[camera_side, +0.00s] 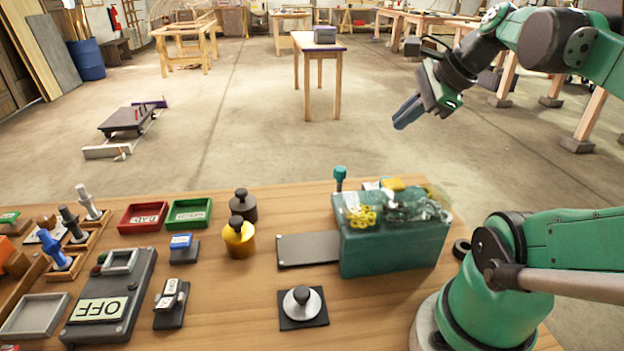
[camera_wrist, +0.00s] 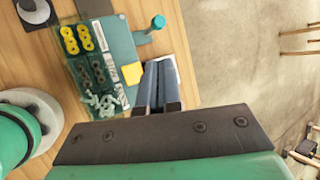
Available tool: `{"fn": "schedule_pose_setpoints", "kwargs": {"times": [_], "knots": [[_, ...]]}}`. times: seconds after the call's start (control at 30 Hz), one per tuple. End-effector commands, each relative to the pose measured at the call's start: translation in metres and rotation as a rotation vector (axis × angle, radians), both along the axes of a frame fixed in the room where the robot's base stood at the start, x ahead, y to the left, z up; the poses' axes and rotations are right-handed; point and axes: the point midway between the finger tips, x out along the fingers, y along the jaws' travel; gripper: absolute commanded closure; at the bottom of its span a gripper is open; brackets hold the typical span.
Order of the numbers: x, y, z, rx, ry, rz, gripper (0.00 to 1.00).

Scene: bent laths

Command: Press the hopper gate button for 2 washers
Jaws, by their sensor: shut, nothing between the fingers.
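The teal hopper box (camera_side: 393,248) stands at the right of the bench. In the wrist view its bin (camera_wrist: 68,72) holds yellow pieces (camera_wrist: 72,38), dark ring-like pieces, perhaps washers (camera_wrist: 90,70), and pale pieces (camera_wrist: 104,103), beside small unreadable labels. A teal round-topped knob (camera_side: 340,173) stands at its back edge; it also shows in the wrist view (camera_wrist: 157,22). A yellow square (camera_wrist: 132,72) lies on its top. I cannot tell which is the gate button. My gripper (camera_side: 398,124) is shut and empty, high beyond the bench's far edge; its fingertips (camera_wrist: 160,64) show beside the box.
A dark flat plate (camera_side: 308,250) adjoins the box's left side. A silver dome (camera_side: 301,304) sits on a black base in front. Yellow and black weights (camera_side: 239,239), red and green trays (camera_side: 188,213) and an OFF panel (camera_side: 102,310) are further left. The air around my gripper is clear.

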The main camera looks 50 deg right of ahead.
Motion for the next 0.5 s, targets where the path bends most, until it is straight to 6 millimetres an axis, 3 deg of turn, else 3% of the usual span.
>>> {"fn": "schedule_pose_setpoints", "kwargs": {"times": [0.5], "knots": [[-0.0035,-0.0034,0.0017,0.042,-0.014,-0.065,1.00]]}}
